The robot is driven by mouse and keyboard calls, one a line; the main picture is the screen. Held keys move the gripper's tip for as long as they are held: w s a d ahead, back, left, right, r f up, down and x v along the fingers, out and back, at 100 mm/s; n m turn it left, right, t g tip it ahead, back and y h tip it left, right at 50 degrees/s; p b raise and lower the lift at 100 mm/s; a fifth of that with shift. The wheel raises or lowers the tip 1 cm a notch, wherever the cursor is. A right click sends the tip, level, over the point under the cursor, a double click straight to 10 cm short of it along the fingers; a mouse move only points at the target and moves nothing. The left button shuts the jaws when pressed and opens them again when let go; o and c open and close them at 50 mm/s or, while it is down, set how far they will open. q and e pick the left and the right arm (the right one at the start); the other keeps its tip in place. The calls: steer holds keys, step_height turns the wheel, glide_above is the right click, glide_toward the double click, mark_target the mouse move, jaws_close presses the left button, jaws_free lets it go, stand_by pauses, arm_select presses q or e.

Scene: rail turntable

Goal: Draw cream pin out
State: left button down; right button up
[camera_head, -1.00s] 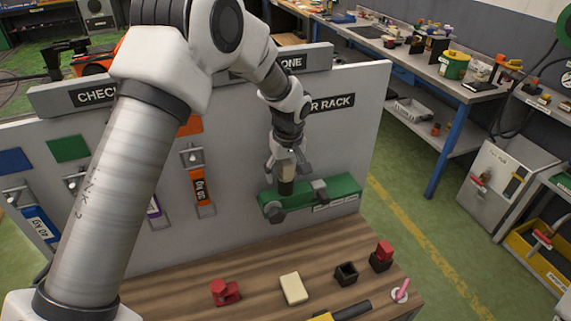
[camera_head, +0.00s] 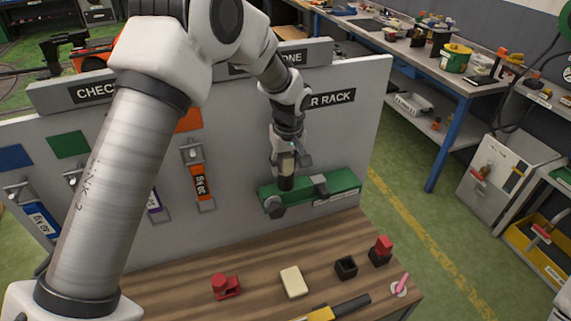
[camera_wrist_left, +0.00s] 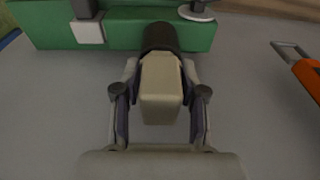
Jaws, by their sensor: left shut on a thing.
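The cream pin (camera_wrist_left: 160,88) has a blocky cream head above a black round collar (camera_wrist_left: 160,38). In the head view the pin (camera_head: 286,164) stands upright at the left part of the green rack block (camera_head: 338,184) on the grey board. My left gripper (camera_head: 288,160) comes down from above with its fingers on both sides of the cream head. It is shut on the head, which shows between the fingers in the wrist view. The black collar still meets the green block; the pin's lower end is hidden. My right gripper is not in view.
An orange tag (camera_head: 201,183) hangs on the board to the left. On the wooden bench below lie a red clamp-like part (camera_head: 226,287), a cream block (camera_head: 293,281), a black open box (camera_head: 346,267) and a yellow-black tool (camera_head: 335,309).

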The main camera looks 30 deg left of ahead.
mark_target(285, 154)
arm_select(q)
steer(key=shift+r, duration=0.45)
steer(key=shift+f, duration=0.1)
steer(key=shift+w, duration=0.1)
steer(key=shift+r+p, duration=2.6)
steer(key=shift+r, duration=0.5)
steer(key=shift+r+p, duration=0.65)
steer(key=shift+r, duration=1.85)
